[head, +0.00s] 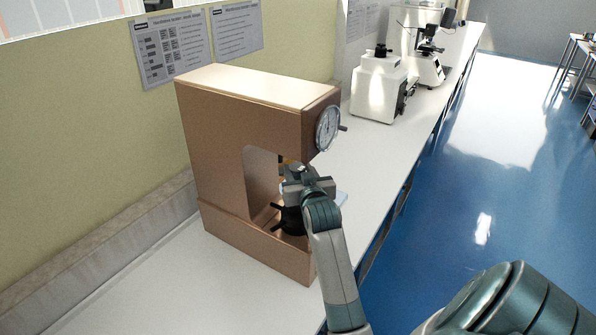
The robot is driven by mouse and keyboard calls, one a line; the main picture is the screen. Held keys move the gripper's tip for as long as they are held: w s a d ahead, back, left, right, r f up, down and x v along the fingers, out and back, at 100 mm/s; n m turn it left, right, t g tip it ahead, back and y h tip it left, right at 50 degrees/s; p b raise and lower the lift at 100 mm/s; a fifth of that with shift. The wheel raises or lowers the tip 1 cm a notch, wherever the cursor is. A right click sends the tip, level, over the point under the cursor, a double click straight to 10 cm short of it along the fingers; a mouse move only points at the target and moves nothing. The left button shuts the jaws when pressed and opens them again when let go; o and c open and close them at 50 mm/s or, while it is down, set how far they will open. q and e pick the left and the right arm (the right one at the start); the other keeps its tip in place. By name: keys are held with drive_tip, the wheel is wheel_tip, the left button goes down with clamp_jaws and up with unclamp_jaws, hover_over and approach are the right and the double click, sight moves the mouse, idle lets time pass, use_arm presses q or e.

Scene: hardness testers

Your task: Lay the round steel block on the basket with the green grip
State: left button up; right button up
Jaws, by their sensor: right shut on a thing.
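My right gripper (298,178) reaches into the opening of a brown hardness tester (235,135), over its dark round support with spokes (290,220). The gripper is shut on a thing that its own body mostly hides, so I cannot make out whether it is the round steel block. No round steel block shows clearly anywhere. I see no basket with a green grip. A small pale blue-white patch (341,198) shows just right of my wrist, mostly hidden. My left gripper is not in view.
The tester, with a dial gauge (327,128) on its front, stands on a long white bench (372,165) along the wall. A white instrument (378,88) and a microscope-like device (428,50) stand farther back. The bench between them is clear. Blue floor (475,170) lies to the right.

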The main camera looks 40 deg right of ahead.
drive_tip(key=shift+r+b, duration=0.4)
drive_tip(key=shift+r, duration=0.1)
drive_tip(key=shift+s+a+r+b, duration=0.1)
drive_tip(key=shift+s+a+b, duration=0.1)
drive_tip(key=shift+b, duration=0.1)
drive_tip(key=f+v, duration=0.2)
drive_tip(key=v, duration=1.5)
drive_tip(key=shift+s+f, duration=0.2)
drive_tip(key=shift+s, duration=0.1)
drive_tip(key=shift+a, duration=0.1)
